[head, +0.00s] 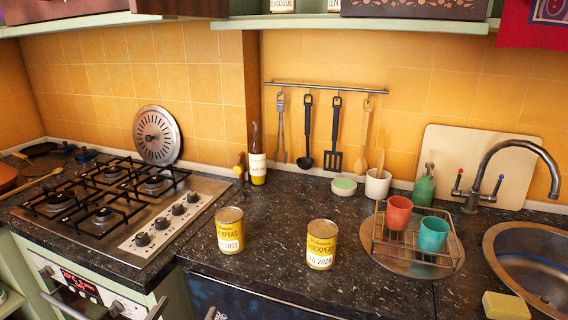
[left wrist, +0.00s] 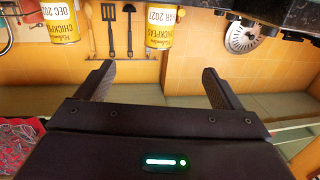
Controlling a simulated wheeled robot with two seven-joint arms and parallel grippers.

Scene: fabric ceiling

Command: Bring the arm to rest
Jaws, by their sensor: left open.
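My left gripper (left wrist: 157,72) shows in the left wrist view with its two black fingers spread wide and nothing between them. The picture there is upside down. Two yellow chickpea cans show at its top edge, the left one (left wrist: 60,18) and the middle one (left wrist: 161,24), both clear of the fingers. In the head view the left can (head: 230,230) and the right can (head: 321,245) stand upright and apart on the dark counter (head: 275,216). I cannot clearly make out either gripper in the head view. My right gripper is not in view.
The gas stove (head: 120,205) is at left, with a round lid (head: 157,136) leaning behind it. A wire rack (head: 444,258) with a red cup (head: 398,212) and a teal cup (head: 433,234) stands right of the cans, beside the sink (head: 530,268). A bottle (head: 257,166) stands at the wall.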

